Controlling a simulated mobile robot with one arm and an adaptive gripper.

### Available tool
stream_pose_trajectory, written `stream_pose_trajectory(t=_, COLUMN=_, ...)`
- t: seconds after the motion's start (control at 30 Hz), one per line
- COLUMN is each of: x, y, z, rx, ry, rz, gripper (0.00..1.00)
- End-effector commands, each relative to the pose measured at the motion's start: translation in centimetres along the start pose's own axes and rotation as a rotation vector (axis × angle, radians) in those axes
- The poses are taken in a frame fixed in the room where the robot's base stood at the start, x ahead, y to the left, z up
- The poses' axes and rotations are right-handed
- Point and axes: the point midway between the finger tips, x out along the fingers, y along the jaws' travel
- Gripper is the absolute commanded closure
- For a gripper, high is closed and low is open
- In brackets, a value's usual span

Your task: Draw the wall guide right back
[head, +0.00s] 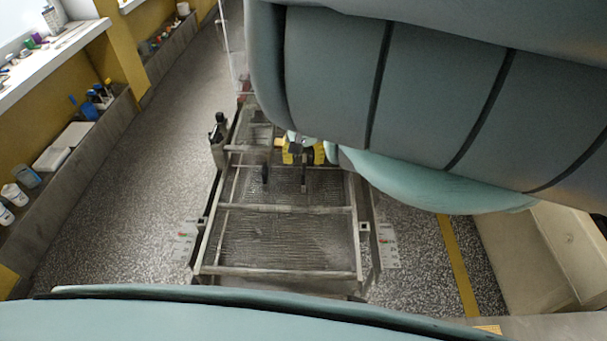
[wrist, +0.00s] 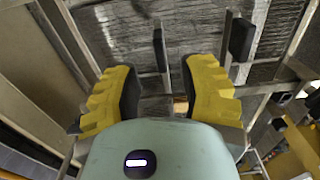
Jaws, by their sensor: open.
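The mesh frame (head: 284,209) of the enrober stands below me, with metal rails across a wire mesh. My gripper (head: 303,152) has yellow fingers and is over its far part. In the wrist view my gripper (wrist: 160,82) is open, with fingers apart. A black grip on a thin metal stem (wrist: 159,50) shows between and just past the fingertips; I see no finger touching it. A second black grip (wrist: 241,39) stands to the right, outside the fingers. In the head view a black grip (head: 265,173) hangs left of my gripper. Which part is the wall guide I cannot tell for sure.
White scale plates (head: 186,243) and (head: 387,246) sit at both sides of the frame. A grey ledge with bottles (head: 14,194) runs along the left wall. Speckled floor (head: 130,190) is clear on the left. A beige cabinet (head: 520,255) stands right. My arm hides much of the upper right.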

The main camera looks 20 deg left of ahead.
Motion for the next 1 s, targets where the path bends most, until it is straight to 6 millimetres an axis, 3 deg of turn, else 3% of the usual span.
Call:
stream_pose_trajectory(t=0.2, x=2.9, y=-0.1, z=0.0, rx=0.001, ry=0.001, rz=-0.003, gripper=0.59)
stream_pose_trajectory(t=0.5, x=5.0, y=-0.2, z=-0.1, rx=-0.002, ry=0.003, rz=-0.004, gripper=0.59)
stream_pose_trajectory(t=0.93, x=5.3, y=0.0, z=-0.1, rx=0.0, ry=0.004, rz=0.0, gripper=0.59)
stream_pose_trajectory(t=0.97, x=5.3, y=0.0, z=-0.1, rx=0.0, ry=0.004, rz=0.0, gripper=0.55)
stream_pose_trajectory(t=1.0, x=5.3, y=0.0, z=-0.1, rx=0.0, ry=0.004, rz=0.0, gripper=0.59)
